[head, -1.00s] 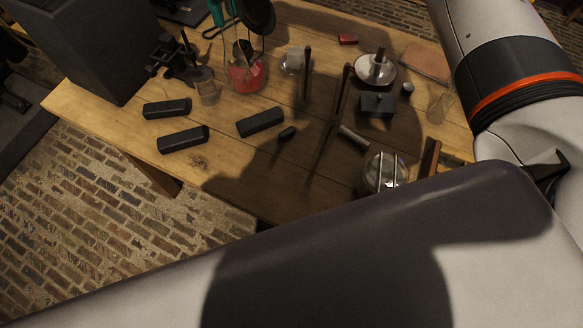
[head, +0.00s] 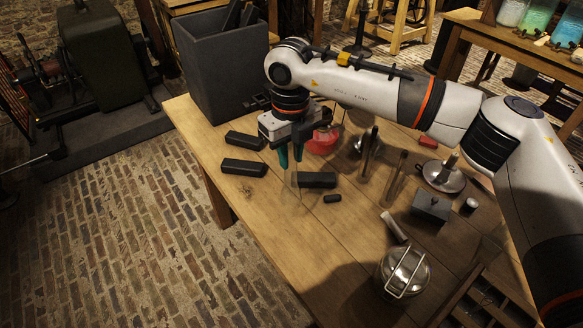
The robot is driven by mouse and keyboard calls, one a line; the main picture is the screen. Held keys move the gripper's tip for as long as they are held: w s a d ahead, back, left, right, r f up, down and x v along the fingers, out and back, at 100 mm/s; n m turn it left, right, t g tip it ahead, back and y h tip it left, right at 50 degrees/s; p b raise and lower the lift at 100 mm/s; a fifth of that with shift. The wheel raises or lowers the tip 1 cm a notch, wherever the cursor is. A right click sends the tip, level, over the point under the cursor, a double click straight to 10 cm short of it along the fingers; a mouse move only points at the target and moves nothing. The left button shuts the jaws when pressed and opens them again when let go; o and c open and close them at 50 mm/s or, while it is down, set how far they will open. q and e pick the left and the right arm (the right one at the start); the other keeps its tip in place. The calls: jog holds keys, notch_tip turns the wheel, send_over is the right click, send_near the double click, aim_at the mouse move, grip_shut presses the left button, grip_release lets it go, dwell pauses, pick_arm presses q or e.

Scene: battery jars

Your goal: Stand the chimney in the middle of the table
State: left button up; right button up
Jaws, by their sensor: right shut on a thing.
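My right gripper (head: 291,160), with teal fingers, points down over the left part of the wooden table (head: 262,222). It is shut on a faint, clear glass piece that looks like the chimney (head: 293,186). The chimney hangs roughly upright below the fingertips, in front of a dark bar. Its outline is hard to see, and I cannot tell whether its lower end touches the table. My left gripper is not in view.
Dark bars (head: 243,168) lie around the gripper. A lidded glass jar (head: 403,270) is nearer. A grey bin (head: 218,75) stands behind. The front-centre table is clear.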

aim_at(291, 167)
notch_tip(291, 167, down, 3)
jog(key=shift+s+f+p, duration=0.1)
jog(key=shift+p, duration=0.25)
jog(key=shift+f, duration=0.3)
jog(key=o, duration=1)
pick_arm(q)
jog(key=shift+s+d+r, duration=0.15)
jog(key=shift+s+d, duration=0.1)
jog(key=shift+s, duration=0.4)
